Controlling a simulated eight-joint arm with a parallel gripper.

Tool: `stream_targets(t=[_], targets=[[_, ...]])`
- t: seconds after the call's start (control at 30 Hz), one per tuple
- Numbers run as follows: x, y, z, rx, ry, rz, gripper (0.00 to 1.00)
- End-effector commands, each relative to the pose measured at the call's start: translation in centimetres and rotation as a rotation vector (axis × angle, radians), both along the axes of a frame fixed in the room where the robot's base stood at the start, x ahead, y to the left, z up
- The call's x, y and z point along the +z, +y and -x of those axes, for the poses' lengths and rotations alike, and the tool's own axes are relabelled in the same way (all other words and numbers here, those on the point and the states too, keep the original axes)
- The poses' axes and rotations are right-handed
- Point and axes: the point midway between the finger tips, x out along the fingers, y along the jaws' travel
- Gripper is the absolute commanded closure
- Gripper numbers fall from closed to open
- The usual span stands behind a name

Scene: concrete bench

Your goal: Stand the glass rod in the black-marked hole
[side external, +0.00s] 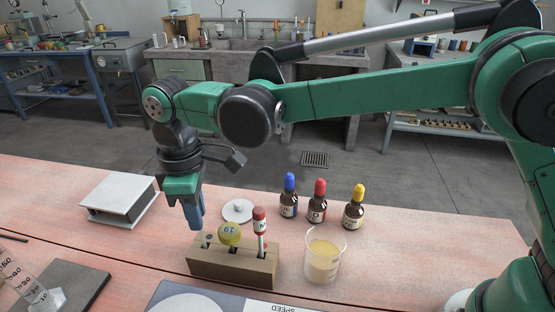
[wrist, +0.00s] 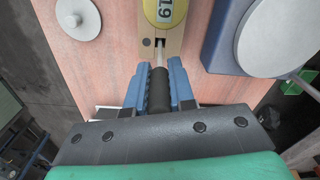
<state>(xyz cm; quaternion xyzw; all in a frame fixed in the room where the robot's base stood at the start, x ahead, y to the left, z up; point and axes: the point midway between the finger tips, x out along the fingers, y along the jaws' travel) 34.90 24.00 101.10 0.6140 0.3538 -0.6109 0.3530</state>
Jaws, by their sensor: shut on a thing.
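My gripper (side external: 196,222) points down beside the left end of the wooden block (side external: 228,268). In the wrist view its blue fingers (wrist: 159,92) are shut on the black sleeve of the glass rod (wrist: 158,90). The rod's pale lower part runs toward a dark hole (wrist: 160,43) in the block, with a black dot (wrist: 146,42) next to it. I cannot tell whether the tip is inside the hole. The side view mostly hides the rod behind the fingers.
A beaker (side external: 323,258) and dropper bottles (side external: 317,205) stand to the right. A white stand (side external: 118,202) is left, and a white-topped device (side external: 200,303) in front.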

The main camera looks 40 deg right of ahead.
Motion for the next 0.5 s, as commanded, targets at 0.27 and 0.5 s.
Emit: stream_targets(t=[0.27,0.5], targets=[[-0.49,-0.01,0.00,0.000,0.000,0.000,1.00],[-0.48,-0.01,0.00,0.000,0.000,0.000,0.64]])
